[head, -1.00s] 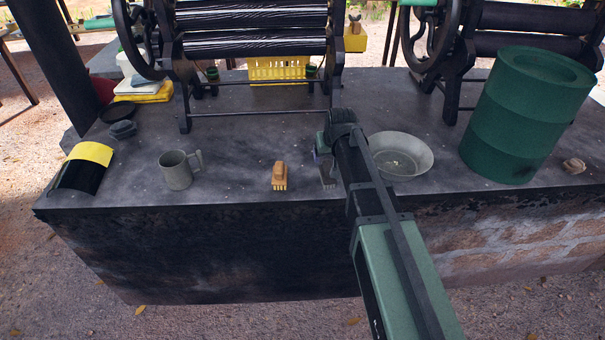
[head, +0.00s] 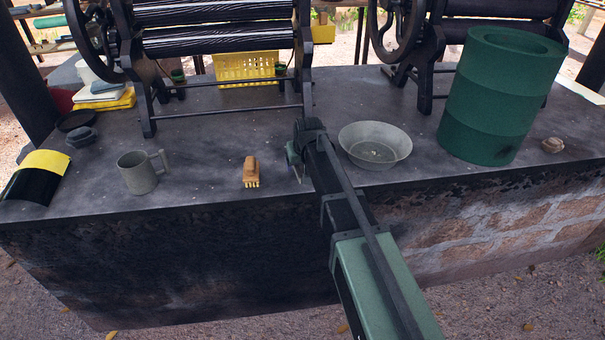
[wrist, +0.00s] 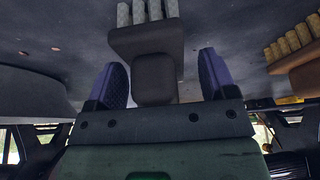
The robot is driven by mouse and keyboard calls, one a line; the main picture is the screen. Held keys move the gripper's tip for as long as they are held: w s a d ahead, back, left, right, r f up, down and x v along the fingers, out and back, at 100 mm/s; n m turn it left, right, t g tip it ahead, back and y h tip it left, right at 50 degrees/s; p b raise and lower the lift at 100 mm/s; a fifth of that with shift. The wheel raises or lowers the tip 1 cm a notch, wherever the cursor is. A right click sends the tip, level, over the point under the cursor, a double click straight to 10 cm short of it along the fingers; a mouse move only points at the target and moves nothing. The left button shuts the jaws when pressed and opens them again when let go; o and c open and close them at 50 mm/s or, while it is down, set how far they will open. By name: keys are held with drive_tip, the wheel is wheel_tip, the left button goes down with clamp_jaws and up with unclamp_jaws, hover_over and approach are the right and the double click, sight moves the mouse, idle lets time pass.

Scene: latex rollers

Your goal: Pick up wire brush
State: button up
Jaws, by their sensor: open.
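The wire brush, a dark brush with pale grey bristles, lies on the dark countertop (head: 210,180). In the wrist view the wire brush (wrist: 143,42) has its rounded handle end between my fingers. My gripper (wrist: 160,72) is open, with one purple-grey finger on each side of that handle; whether either touches it I cannot tell. In the head view my gripper (head: 295,160) is low over the counter's front part, and my arm hides most of the wire brush there. A second, wooden brush (head: 250,171) with yellow bristles lies to the left; it also shows at right in the wrist view (wrist: 297,62).
A shallow grey bowl (head: 375,145) stands just right of my gripper. A grey mug (head: 138,174) is at left, a large green barrel (head: 497,100) at right. A black roller machine (head: 222,50) stands behind. Counter between mug and wooden brush is clear.

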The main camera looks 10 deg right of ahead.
drive_tip(key=c, duration=1)
drive_tip(key=shift+r, duration=0.1)
drive_tip(key=shift+c, duration=0.2)
wheel_tip(320, 180, up, 20)
drive_tip(key=p, duration=2)
